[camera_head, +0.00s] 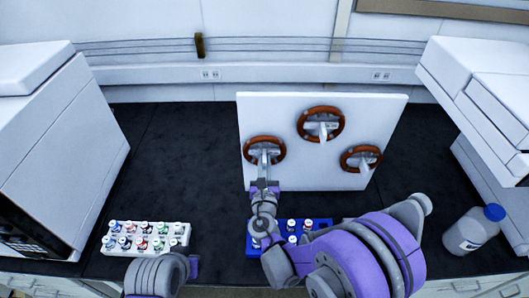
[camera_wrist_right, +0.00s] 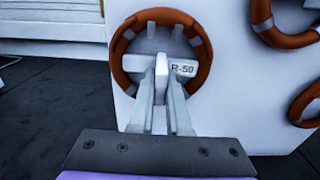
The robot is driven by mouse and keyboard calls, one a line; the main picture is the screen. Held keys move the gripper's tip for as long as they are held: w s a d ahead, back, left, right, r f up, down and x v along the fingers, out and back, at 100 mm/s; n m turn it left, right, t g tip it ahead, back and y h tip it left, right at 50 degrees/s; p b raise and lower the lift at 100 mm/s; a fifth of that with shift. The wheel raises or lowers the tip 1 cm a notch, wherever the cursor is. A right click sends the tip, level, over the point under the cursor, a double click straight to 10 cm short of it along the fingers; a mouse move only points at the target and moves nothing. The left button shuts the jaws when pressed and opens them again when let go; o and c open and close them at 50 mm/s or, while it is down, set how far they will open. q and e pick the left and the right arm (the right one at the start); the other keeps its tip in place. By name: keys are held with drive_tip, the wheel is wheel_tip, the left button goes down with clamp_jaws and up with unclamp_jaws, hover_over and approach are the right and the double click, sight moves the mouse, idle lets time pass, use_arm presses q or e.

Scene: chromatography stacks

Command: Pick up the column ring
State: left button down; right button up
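Three orange-brown column rings hang on a white upright board: a left one (camera_head: 278,147), an upper middle one (camera_head: 321,109) and a lower right one (camera_head: 347,160). Each has a pale grey piece across its middle. My right gripper (camera_head: 264,160) is at the left ring, in front of its middle. In the right wrist view this ring (camera_wrist_right: 202,68) surrounds the fingertips (camera_wrist_right: 160,85), beside a pale tag marked R-50 (camera_wrist_right: 183,69). A pale upright piece stands between the fingers; whether they press on it is unclear.
The board (camera_head: 375,110) stands on a dark bench (camera_head: 190,150). A white rack of vials (camera_head: 150,247) is at front left, and a blue rack (camera_head: 254,245) is partly behind my right arm. A blue-capped bottle (camera_head: 470,232) is at right. Large white machines flank the bench.

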clamp_jaws()
drive_tip(key=shift+r, duration=0.1)
drive_tip(key=shift+s+r, duration=0.35)
drive_tip(key=shift+s, duration=0.1)
use_arm(q)
drive_tip(key=shift+w+r+p, duration=0.25)
drive_tip(key=shift+r+p, duration=0.05)
drive_tip(key=shift+r, duration=0.2)
drive_tip(key=shift+w+r+p, duration=0.2)
drive_tip(key=shift+r+p, duration=0.1)
drive_tip(key=shift+r, duration=0.15)
use_arm(e)
drive_tip(key=s+r, duration=0.9)
drive_tip(key=s, duration=0.4)
use_arm(q)
drive_tip(key=shift+s, duration=0.1)
use_arm(e)
drive_tip(key=shift+f, duration=0.1)
use_arm(q)
drive_tip(key=shift+f, duration=0.15)
use_arm(e)
drive_tip(key=s, duration=0.6)
